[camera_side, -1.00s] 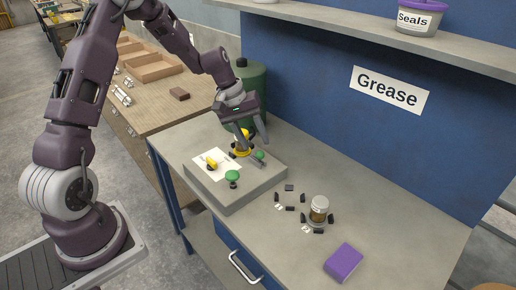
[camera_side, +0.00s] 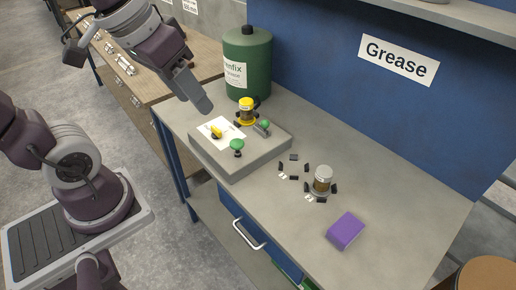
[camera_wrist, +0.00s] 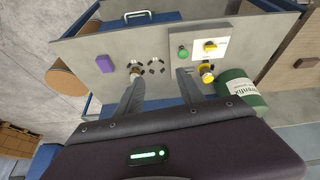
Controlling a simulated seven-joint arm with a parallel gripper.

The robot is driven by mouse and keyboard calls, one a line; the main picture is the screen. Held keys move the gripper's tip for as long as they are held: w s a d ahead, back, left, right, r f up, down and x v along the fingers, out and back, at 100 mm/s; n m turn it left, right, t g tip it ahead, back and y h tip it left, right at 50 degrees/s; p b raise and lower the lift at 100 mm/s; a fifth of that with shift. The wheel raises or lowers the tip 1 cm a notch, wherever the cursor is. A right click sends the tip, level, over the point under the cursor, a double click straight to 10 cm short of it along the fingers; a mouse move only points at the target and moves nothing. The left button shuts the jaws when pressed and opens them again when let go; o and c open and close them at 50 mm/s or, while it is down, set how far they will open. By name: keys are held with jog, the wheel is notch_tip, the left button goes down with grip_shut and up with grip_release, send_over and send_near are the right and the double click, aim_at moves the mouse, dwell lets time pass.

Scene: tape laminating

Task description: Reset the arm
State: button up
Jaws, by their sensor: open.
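My gripper (camera_side: 190,92) is raised at the upper left in the side view, in the air left of the grey block (camera_side: 222,168) and apart from everything on it. In the wrist view my gripper (camera_wrist: 160,78) shows two fingers spread wide with nothing between them. No tape can be made out clearly.
A green canister (camera_side: 249,75) stands behind the block. An amber jar (camera_side: 322,184) stands among several small black pieces. A purple block (camera_side: 345,230) lies near the front right. A wooden bench (camera_side: 150,85) stands at the left. The bench top right of the jar is clear.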

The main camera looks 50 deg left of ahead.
jog(key=shift+m+t, duration=0.4)
jog(key=shift+m, duration=0.2)
jog(key=s, duration=0.5)
jog(key=shift+s+f, duration=0.2)
jog(key=shift+s, duration=0.2)
